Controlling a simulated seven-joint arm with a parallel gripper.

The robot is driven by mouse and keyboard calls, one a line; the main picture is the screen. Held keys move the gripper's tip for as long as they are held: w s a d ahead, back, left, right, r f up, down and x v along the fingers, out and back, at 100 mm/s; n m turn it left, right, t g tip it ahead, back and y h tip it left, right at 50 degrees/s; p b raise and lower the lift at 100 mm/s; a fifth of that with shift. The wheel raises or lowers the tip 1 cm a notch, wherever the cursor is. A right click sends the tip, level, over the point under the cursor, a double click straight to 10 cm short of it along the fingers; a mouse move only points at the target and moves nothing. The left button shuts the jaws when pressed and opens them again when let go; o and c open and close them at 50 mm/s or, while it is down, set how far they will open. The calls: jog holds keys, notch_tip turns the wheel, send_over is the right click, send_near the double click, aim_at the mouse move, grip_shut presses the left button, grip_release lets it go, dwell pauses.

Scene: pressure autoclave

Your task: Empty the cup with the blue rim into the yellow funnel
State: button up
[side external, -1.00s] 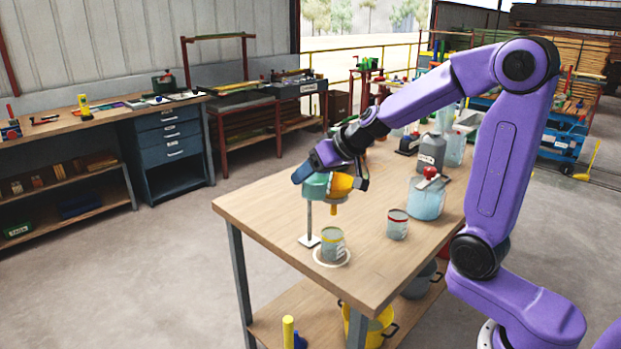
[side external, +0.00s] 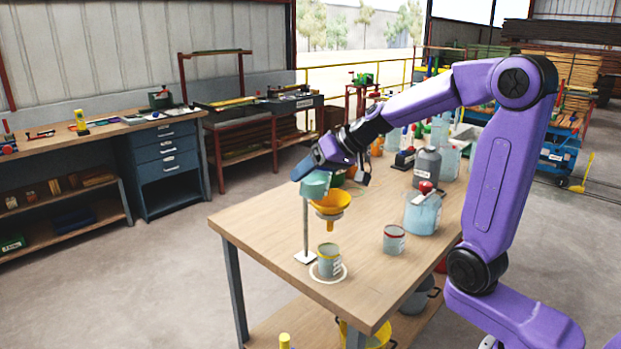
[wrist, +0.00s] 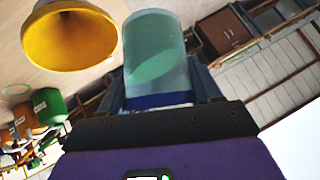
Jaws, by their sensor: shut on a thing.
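My gripper (side external: 330,170) is shut on the cup with the blue rim (wrist: 153,60), a translucent teal cup. In the wrist view its blue band lies close to my gripper, and a greener patch shows through its wall. In the side view the cup (side external: 315,185) is above and left of the yellow funnel (side external: 332,203), apart from it in the wrist view (wrist: 68,40). The cup looks tilted; I cannot tell whether anything flows out. The funnel is held up beside a thin post with a square base (side external: 305,257).
A red-rimmed cup (side external: 394,241) stands to the right. A jar with a red top (side external: 422,213) and a grey canister (side external: 427,168) stand farther back. The table's front left (side external: 265,235) is clear.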

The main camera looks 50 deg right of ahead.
jog(key=shift+d+r+y, duration=0.3)
jog(key=shift+r+y, duration=0.2)
jog(key=shift+r, duration=0.15)
jog(key=shift+f+m+y, duration=0.7)
jog(key=shift+f+y, duration=0.1)
jog(key=shift+y, duration=0.1)
jog(key=shift+d+f+m+y, duration=0.1)
jog(key=shift+f+m+y, duration=0.2)
jog(key=shift+m+y, duration=0.45)
jog(key=shift+r+y, duration=0.15)
jog(key=shift+y, duration=0.1)
jog(key=m+y, duration=0.2)
jog(key=y, duration=0.1)
jog(key=shift+w+d+f+t+y, duration=0.1)
jog(key=shift+d+f+t+y, duration=0.1)
jog(key=shift+d+t+y, duration=0.15)
jog(key=shift+w+d+r+m+t+y, duration=0.1)
jog(key=shift+d+r+m+t+y, duration=0.15)
jog(key=shift+m+y, duration=0.3)
jog(key=shift+d+r+m+t+y, duration=0.15)
jog(key=shift+m+t+y, duration=0.15)
jog(key=shift+m+y, duration=0.2)
